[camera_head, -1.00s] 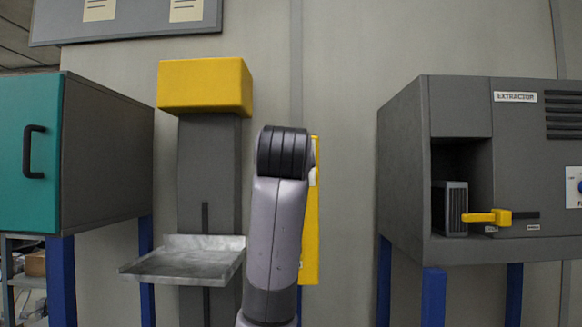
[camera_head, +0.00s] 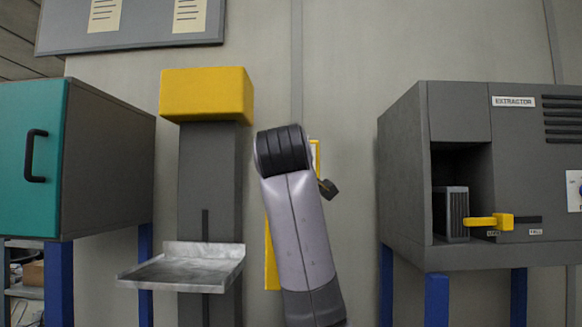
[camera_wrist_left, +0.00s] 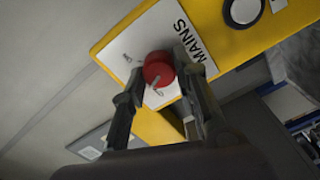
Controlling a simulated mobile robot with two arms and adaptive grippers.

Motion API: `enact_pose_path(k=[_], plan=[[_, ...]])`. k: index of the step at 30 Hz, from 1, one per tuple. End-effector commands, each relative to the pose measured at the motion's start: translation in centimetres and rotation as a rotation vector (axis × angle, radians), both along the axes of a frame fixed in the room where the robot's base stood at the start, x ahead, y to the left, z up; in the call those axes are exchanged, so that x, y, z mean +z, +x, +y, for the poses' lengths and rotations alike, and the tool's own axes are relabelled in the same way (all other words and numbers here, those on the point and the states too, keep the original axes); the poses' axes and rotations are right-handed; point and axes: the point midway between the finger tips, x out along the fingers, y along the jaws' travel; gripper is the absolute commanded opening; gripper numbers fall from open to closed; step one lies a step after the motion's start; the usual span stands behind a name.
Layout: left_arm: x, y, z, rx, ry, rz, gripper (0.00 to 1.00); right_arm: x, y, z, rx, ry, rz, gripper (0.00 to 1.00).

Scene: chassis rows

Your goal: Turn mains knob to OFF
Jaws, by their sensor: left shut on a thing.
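The red mains knob (camera_wrist_left: 157,68) sits on a white plate marked MAINS (camera_wrist_left: 190,42), on a yellow panel (camera_wrist_left: 225,25), in the left wrist view. A pale pointer mark shows on its lower edge. My left gripper (camera_wrist_left: 158,75) has a finger on each side of the knob and is shut on it. In the head view the yellow panel (camera_head: 271,262) is mostly hidden behind my left arm, and the knob is hidden. Only a dark bit beside the arm, perhaps part of my gripper, shows there. My right gripper is in neither view.
A grey post with a yellow cap (camera_head: 205,95) and a metal tray (camera_head: 185,268) stands left of my arm. A teal-doored cabinet (camera_head: 30,160) is at far left. The grey extractor box (camera_head: 405,180) with a yellow lever (camera_head: 490,221) is at right. Bare wall lies between.

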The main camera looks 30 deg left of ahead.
Motion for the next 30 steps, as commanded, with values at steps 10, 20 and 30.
enact_pose_path(k=[10, 20, 30], plan=[[-0.01, -0.04, -0.01, 0.000, -0.230, -0.141, 0.00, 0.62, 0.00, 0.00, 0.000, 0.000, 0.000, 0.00], [-0.17, -0.04, 0.06, 0.002, -0.340, -0.207, 0.00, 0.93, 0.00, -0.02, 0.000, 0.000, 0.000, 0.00], [-0.24, -0.04, 0.11, 0.002, -0.362, -0.220, 0.00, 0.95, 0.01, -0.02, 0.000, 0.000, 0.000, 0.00]])
